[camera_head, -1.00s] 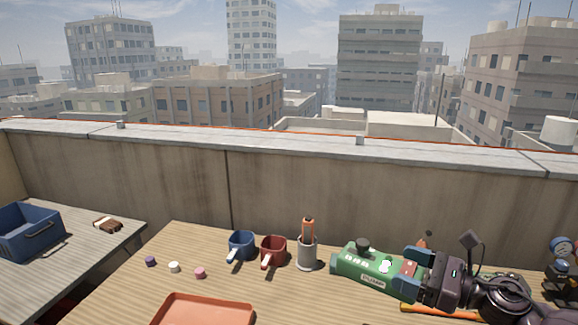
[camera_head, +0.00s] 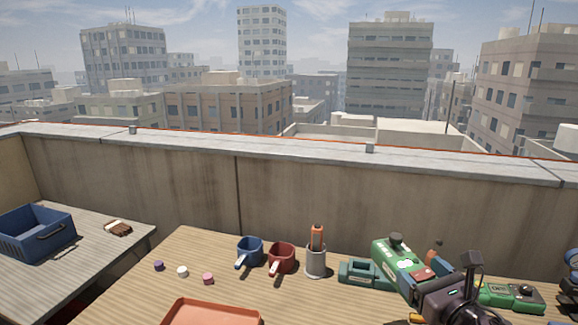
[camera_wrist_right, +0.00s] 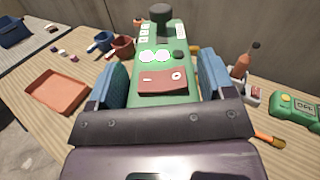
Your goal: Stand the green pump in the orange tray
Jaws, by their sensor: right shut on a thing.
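The green pump (camera_head: 395,254), with a black knob and a red panel, is in my right gripper (camera_head: 424,272). Its knob end points away from the gripper. In the right wrist view the blue finger pads (camera_wrist_right: 163,82) press on both sides of the pump (camera_wrist_right: 160,57). The pump appears raised off the table and tilted. The orange tray (camera_head: 212,306) lies at the front of the table, left of the pump, its near part cut off by the frame. The tray (camera_wrist_right: 57,90) looks empty in the right wrist view. My left gripper is not in view.
A grey cup (camera_head: 316,264) with an orange-handled thing, a red mug (camera_head: 281,260) and a blue mug (camera_head: 249,252) stand between tray and wall. A teal object (camera_head: 362,273) sits left of the pump. A green device (camera_head: 508,295) is at right. Small caps (camera_head: 182,271) lie left.

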